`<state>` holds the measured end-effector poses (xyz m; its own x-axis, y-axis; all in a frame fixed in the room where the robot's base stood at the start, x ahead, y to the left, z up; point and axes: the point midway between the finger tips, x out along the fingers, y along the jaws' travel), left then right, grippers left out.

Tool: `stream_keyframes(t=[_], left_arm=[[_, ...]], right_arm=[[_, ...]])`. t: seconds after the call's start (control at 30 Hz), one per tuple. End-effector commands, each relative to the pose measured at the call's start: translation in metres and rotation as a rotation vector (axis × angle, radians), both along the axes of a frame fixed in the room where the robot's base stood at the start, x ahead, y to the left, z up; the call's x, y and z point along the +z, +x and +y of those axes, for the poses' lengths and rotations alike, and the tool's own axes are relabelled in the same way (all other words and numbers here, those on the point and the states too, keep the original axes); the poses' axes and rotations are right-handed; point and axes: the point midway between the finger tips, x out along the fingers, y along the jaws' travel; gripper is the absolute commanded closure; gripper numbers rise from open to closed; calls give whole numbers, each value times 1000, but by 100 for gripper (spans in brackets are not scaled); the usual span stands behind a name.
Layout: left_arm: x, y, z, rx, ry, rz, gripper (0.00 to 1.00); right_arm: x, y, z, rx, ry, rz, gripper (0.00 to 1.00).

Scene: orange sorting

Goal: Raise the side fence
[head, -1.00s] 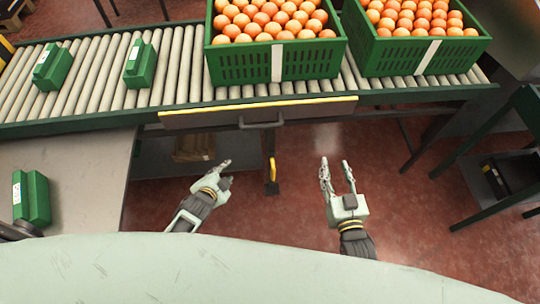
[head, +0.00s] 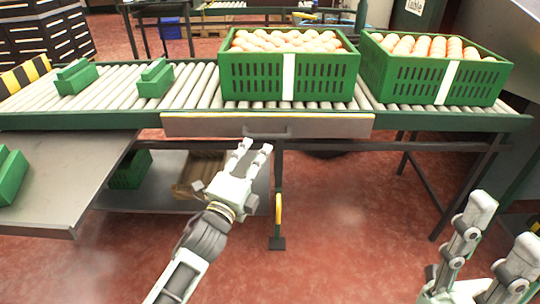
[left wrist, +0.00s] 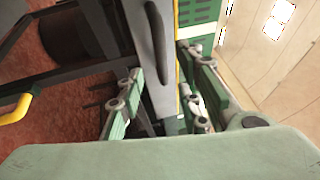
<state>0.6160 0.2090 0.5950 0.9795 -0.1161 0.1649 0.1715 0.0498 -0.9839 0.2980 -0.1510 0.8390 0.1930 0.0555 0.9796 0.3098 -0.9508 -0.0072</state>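The side fence (head: 215,125) is a long grey panel with a yellow top edge, on the near side of the roller conveyor. Its handle is partly blurred against it in the head view and shows dark in the left wrist view (left wrist: 158,42). My left gripper (head: 256,147) is just below the fence's lower edge, under the handle, fingers pointing at it. In the left wrist view it is open (left wrist: 163,98), with the fence panel (left wrist: 140,50) ahead between the spread fingers; I see no grip. My right gripper (head: 503,228) is open and empty at the lower right.
Two green crates of oranges (head: 323,75) (head: 480,85) stand on the conveyor (head: 200,90) behind the fence. Green blocks lie on the rollers at left. A grey side table (head: 60,180) is at the left. A yellow-handled pedal or lever (head: 278,210) stands below the fence. Red floor is open at centre right.

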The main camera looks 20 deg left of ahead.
Motion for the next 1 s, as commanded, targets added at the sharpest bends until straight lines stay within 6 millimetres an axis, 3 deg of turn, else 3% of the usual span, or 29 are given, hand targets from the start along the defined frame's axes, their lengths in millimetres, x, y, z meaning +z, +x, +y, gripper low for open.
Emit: stream_keyframes(t=[0.17,0.6,1.0], left_arm=[[5,13,-2,1,7,-11,67],[13,70,-9,0,3,-7,67],[15,76,-9,0,2,-5,69]], right_arm=[[2,-2,-1,0,3,-24,60],[9,2,2,-3,-4,-79,60],[12,3,2,-3,-6,-85,60]])
